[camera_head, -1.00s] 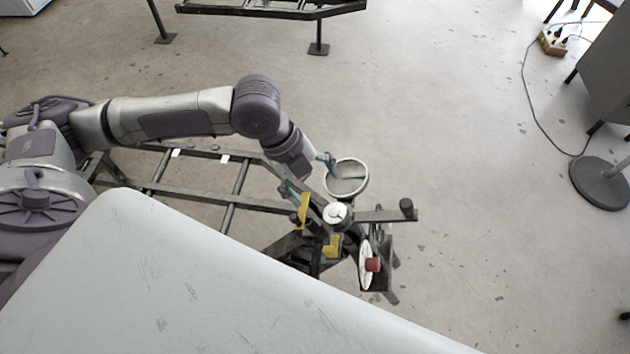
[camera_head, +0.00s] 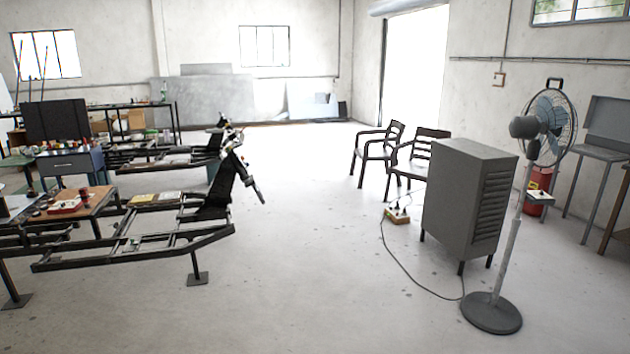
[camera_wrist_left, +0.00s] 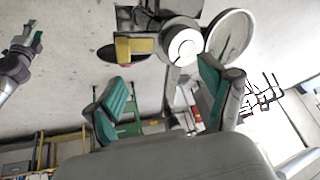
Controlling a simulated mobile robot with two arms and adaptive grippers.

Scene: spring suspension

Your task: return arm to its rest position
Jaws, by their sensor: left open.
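My left gripper (camera_wrist_left: 163,95) shows in the left wrist view with its two teal-padded fingers spread wide and nothing between them. Just beyond the fingers are a round white-capped part (camera_wrist_left: 185,45), a white-rimmed dish (camera_wrist_left: 230,37) and a yellow block (camera_wrist_left: 133,48) on a dark metal frame. Whether a finger touches any of them is not clear. Another gripper with teal pads, apparently my right gripper (camera_wrist_left: 24,48), is at the left of that view, small and apart from the frame. Neither arm shows in the head view now.
In the head view, a metal frame bench (camera_head: 140,250) and a workbench (camera_head: 75,205) stand at the left. A grey cabinet (camera_head: 465,200), a standing fan (camera_head: 550,125) and chairs (camera_head: 375,150) are at the right. A cable runs along the floor. The middle floor is clear.

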